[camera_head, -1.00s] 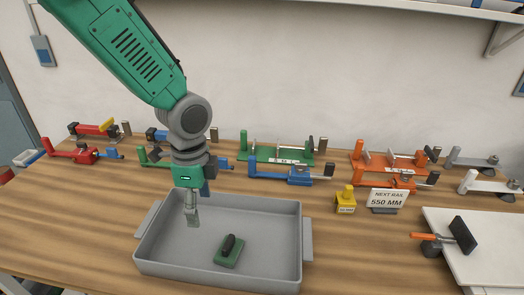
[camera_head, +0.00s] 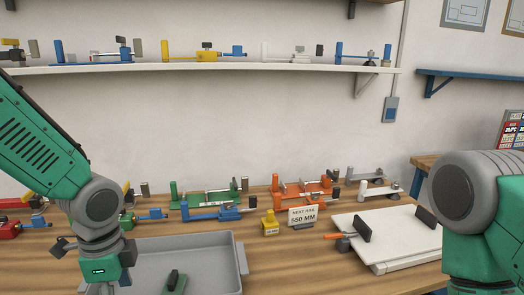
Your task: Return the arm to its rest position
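My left arm comes in from the left and points down over the left end of the grey tray (camera_head: 190,243). Its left gripper (camera_head: 100,289) is at the bottom edge of the picture, with the fingers mostly cut off, so I cannot tell whether it is open or shut. My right arm shows as a grey and green joint at the far right; its gripper is out of view. A green block with a black handle (camera_head: 174,283) is in the tray, partly cut off by the picture's bottom edge.
Blue clamps (camera_head: 212,212), green clamps (camera_head: 207,192) and orange clamps (camera_head: 305,188) line the bench's back. A white board (camera_head: 388,240) lies right. A shelf (camera_head: 200,67) with more clamps hangs above.

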